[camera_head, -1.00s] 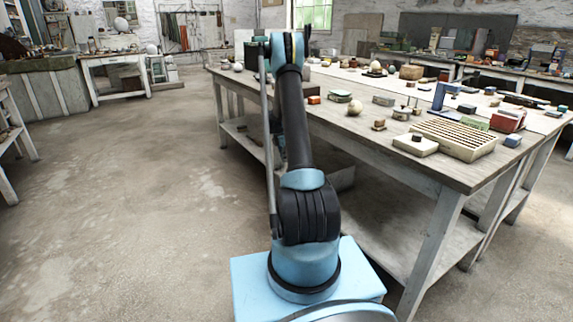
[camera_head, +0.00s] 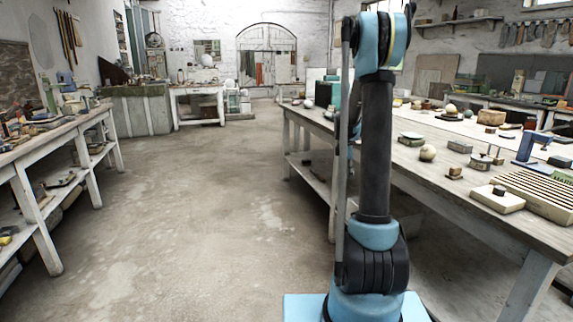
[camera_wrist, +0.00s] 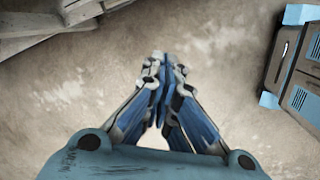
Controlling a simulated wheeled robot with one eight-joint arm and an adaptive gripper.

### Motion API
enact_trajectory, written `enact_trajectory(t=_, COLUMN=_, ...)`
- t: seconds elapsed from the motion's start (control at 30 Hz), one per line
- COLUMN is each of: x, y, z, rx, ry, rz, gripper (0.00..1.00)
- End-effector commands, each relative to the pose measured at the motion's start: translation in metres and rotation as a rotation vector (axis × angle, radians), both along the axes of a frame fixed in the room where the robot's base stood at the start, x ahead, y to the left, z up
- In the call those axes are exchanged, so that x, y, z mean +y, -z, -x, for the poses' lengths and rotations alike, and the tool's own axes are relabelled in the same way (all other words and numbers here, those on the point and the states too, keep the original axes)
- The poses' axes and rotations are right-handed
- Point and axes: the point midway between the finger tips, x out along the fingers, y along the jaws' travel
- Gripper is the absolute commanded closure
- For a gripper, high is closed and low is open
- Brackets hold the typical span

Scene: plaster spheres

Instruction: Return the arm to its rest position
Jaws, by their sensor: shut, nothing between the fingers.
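My gripper (camera_wrist: 162,68) is shut and empty in the wrist view, its blue fingertips pressed together above the bare concrete floor. In the head view my arm (camera_head: 375,150) stands nearly upright at the right of centre, and its gripper end is not clearly visible there. Nothing hangs from the fingers.
A long workbench (camera_head: 513,225) runs along the right, bearing a ribbed tray (camera_head: 541,193), a pale ball (camera_head: 427,153) and several small blocks. Another bench (camera_head: 28,147) stands at the left. The concrete floor (camera_head: 205,220) between them is clear.

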Motion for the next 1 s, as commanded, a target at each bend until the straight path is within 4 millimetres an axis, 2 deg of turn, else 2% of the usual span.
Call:
enact_trajectory(t=0.03, x=0.004, y=-0.009, z=0.013, rx=-0.007, ry=0.029, rz=-0.007, gripper=1.0)
enact_trajectory(t=0.2, x=0.014, y=-0.035, z=0.053, rx=-0.032, ry=0.138, rz=-0.036, gripper=1.0)
enact_trajectory(t=0.5, x=0.031, y=-0.066, z=0.126, rx=-0.073, ry=0.331, rz=-0.084, gripper=1.0)
enact_trajectory(t=0.7, x=0.042, y=-0.079, z=0.176, rx=-0.097, ry=0.459, rz=-0.118, gripper=1.0)
enact_trajectory(t=1.0, x=0.056, y=-0.083, z=0.25, rx=-0.127, ry=0.654, rz=-0.171, gripper=1.0)
